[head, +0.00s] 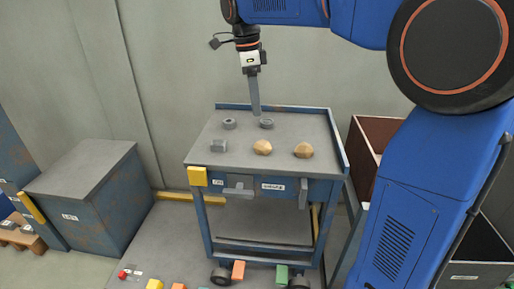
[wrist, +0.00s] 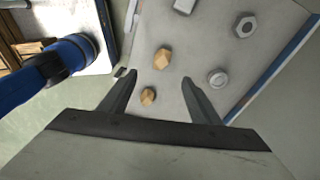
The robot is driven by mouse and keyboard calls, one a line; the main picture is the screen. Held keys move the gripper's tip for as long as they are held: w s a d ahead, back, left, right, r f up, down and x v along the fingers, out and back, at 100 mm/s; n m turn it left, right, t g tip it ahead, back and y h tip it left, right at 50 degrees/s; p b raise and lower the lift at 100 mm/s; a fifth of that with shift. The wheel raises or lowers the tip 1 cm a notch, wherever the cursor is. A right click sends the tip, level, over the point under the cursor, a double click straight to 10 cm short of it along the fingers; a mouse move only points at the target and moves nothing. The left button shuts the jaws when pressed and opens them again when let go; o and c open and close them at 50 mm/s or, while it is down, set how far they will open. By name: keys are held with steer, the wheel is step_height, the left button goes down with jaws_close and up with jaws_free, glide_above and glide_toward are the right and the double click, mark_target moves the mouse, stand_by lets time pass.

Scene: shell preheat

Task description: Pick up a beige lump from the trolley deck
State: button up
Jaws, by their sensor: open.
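Two beige lumps sit apart on the grey trolley deck (head: 242,136). One lump (head: 262,147) is near the front middle and the other lump (head: 303,150) is near the front right. The wrist view shows the middle lump (wrist: 162,58) just beyond the fingertips and the right lump (wrist: 148,96) nearer, between the finger lines. My gripper (head: 255,112) points down over the back of the deck, near the right grey ring. In the wrist view my gripper (wrist: 160,76) is open and empty, with the fingers spread wide. No lump is touched, as far as I can see.
Also on the deck are a grey nut (head: 229,124), a grey ring (head: 266,123) and a grey block (head: 218,146). The deck has a raised blue rim at back and right. A grey cabinet (head: 85,200) stands left; a brown open bin (head: 372,140) stands right.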

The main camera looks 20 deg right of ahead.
glide_above(262, 142)
steer(key=a, duration=0.1)
steer(key=f, duration=1)
steer(key=shift+s+f, duration=0.2)
steer(key=shift+w+d+f, duration=0.1)
steer(key=shift+d+f, duration=0.05)
steer(key=shift+f, duration=0.75)
steer(key=shift+w+d+f, duration=0.1)
steer(key=shift+d+f, duration=0.1)
steer(key=shift+f, duration=0.7)
steer(key=shift+d+f, duration=0.15)
steer(key=shift+f, duration=0.75)
steer(key=shift+c, duration=0.3)
